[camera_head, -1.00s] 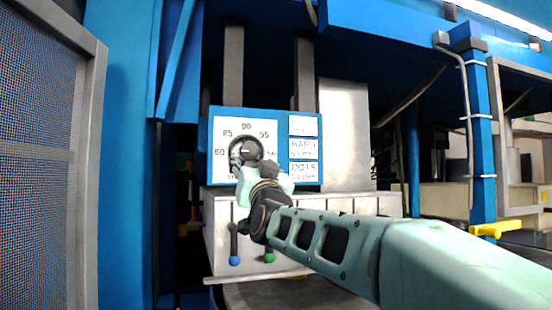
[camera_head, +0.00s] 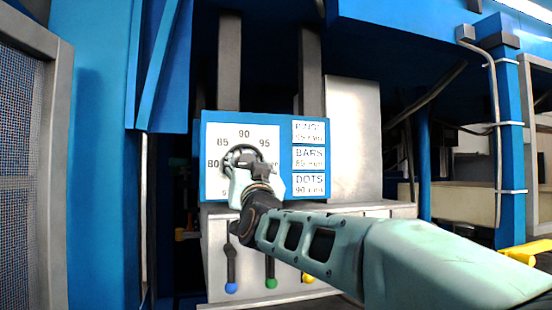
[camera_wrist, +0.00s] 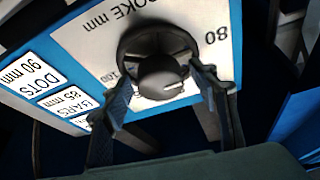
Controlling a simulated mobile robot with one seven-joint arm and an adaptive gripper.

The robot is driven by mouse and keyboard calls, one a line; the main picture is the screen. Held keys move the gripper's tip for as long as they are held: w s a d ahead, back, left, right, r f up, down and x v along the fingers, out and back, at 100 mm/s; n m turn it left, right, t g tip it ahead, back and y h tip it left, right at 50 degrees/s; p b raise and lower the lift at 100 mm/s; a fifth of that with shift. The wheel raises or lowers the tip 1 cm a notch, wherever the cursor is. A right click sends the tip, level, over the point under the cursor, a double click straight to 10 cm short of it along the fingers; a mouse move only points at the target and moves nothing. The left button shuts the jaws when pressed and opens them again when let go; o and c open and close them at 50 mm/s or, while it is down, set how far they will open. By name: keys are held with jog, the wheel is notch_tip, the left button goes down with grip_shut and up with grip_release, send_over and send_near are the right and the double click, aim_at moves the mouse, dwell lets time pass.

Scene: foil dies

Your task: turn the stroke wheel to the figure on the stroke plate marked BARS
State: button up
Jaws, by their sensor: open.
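The stroke wheel (camera_head: 242,147) is a dark round wheel on a white dial (camera_head: 213,133); 80, 85, 90 and 95 are readable around it. In the wrist view, upside down, the wheel (camera_wrist: 160,38) has a raised hub with a white mark towards the picture's lower right; 80 and 100 show on either side. The stroke plate marked BARS (camera_head: 308,158) reads 85 mm; it shows partly in the wrist view (camera_wrist: 66,103). My gripper (camera_wrist: 163,88) is open, its fingers on either side of the hub; contact is unclear. My gripper (camera_head: 248,168) covers the wheel's lower part in the head view.
The plate above BARS is hard to read; the DOTS plate (camera_head: 308,184) below reads 90 mm. Levers with blue (camera_head: 231,287), green (camera_head: 271,283) and yellow knobs hang below the blue box. A mesh guard (camera_head: 18,170) stands at the left.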

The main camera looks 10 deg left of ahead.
jog(key=shift+r, duration=0.1)
jog(key=shift+c, duration=0.6)
jog(key=c, duration=1)
jog(key=shift+c, duration=0.2)
jog(key=shift+r+m, duration=0.1)
jog(key=shift+m, duration=0.4)
jog(key=m+h+p, duration=0.1)
jog(key=m, duration=0.1)
jog(key=m+h+p, duration=0.1)
jog(key=m+p, duration=0.1)
jog(key=shift+s+r+m+h, duration=0.1)
jog(key=shift+r+m+h, duration=0.05)
jog(key=shift+m+h, duration=0.25)
jog(key=shift+m+h+p, duration=0.7)
jog(key=shift+m+p, duration=0.25)
jog(key=shift+m, duration=0.6)
jog(key=shift+m+h+p, duration=0.7)
jog(key=shift+m+p, duration=0.2)
jog(key=shift+m, duration=0.65)
jog(key=shift+f, duration=0.2)
